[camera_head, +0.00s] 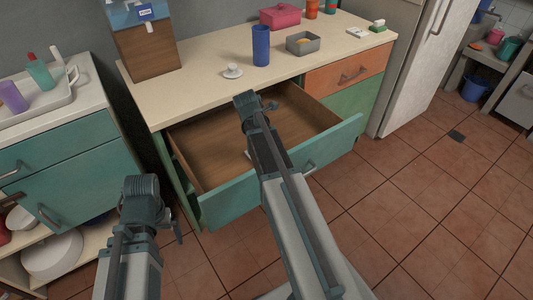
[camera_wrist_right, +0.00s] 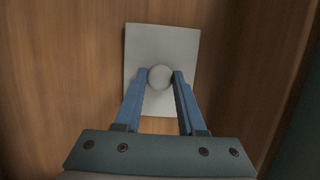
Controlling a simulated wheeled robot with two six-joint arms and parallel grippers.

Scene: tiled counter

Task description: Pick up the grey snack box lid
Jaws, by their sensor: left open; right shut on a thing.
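The grey snack box lid (camera_wrist_right: 143,42) is a flat pale rectangle with a round knob (camera_wrist_right: 160,72) on top. It shows against the brown wood of the drawer in the right wrist view. My right gripper (camera_wrist_right: 162,80) has its two blue fingers closed on the knob, one on each side. In the head view my right arm hides most of the lid. The open grey snack box (camera_head: 302,45) stands on the counter with something yellowish inside. My left gripper (camera_head: 170,228) is open and empty, low at the left, away from the lid; its fingertips are partly hidden.
The drawer (camera_head: 205,138) is pulled out below the counter (camera_head: 205,90). On the counter are a blue cup (camera_head: 261,45), a white cup on a saucer (camera_head: 233,71), a pink box (camera_head: 280,16) and a dispenser (camera_head: 147,45).

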